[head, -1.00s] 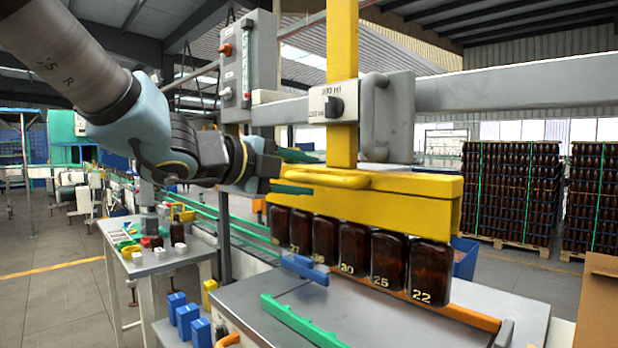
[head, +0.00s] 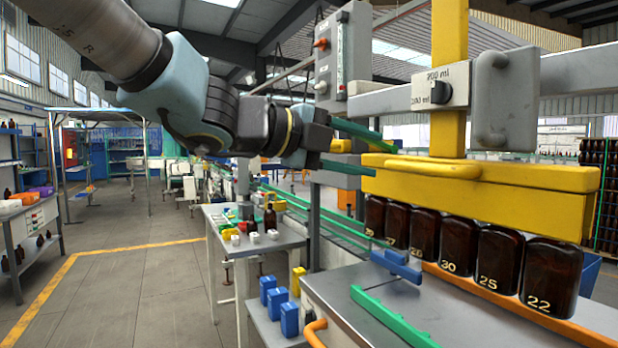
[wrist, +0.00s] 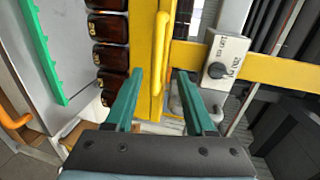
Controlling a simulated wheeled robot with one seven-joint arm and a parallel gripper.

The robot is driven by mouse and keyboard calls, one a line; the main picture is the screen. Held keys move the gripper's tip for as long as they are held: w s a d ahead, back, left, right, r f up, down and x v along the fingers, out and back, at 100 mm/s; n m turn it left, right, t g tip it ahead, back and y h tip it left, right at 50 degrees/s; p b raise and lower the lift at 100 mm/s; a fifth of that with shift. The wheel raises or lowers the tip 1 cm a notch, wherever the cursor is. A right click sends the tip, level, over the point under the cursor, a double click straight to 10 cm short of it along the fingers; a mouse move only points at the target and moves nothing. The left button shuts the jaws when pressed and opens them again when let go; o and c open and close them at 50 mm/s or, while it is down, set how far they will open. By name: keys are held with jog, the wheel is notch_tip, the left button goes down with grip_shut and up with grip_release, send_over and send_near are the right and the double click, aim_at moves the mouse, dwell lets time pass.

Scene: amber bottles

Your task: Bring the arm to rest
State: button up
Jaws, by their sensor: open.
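My gripper (head: 352,148) reaches in from the upper left in the head view, its green fingers apart and empty. It is in the air in front of the left end of the yellow gripper head (head: 480,195) of the machine. In the wrist view my two green fingers (wrist: 158,100) are spread, with the yellow head and its handle (wrist: 162,50) beyond them. I cannot tell whether they touch anything. Several amber bottles (head: 497,270) numbered 22, 25, 30 and so on stand in a row under the yellow head.
A grey table (head: 372,322) bears a green rail (head: 393,318) and a blue block (head: 397,264). A control box (head: 343,55) hangs behind my arm. A side table (head: 262,243) holds small parts. Blue boxes (head: 277,302) stand below the grey table's left edge. The floor (head: 135,290) at left is clear.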

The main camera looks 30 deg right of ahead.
jog(key=w+a+f+n+t+y, duration=0.25)
jog(key=w+a+f+n, duration=0.2)
jog(key=w, duration=0.25)
jog(key=w+a+f+n+t+y, duration=0.2)
jog(key=w+a+f+n+t, duration=0.15)
jog(key=w+n, duration=0.3)
jog(key=w+a+f+n+t+y, duration=0.2)
jog(key=w+a+f+n+t, duration=0.15)
jog(key=w, duration=0.35)
jog(key=w+a+f+n+y, duration=0.25)
jog(key=a+f+n, duration=0.25)
jog(key=a, duration=0.3)
jog(key=w+a+f+n+y, duration=0.1)
jog(key=a+f+n+y, duration=0.2)
jog(key=a+f+n, duration=0.3)
jog(key=s+a+f+n+g+y, duration=0.1)
jog(key=s+a+f+n+g, duration=0.2)
jog(key=s+a+f+n, duration=0.2)
jog(key=s+a+f+n+g+y, duration=0.2)
jog(key=s+a+f+n+g, duration=0.2)
jog(key=a, duration=0.5)
jog(key=shift+s+f+n, duration=0.55)
jog(key=shift+s+f, duration=0.15)
jog(key=shift+f, duration=0.25)
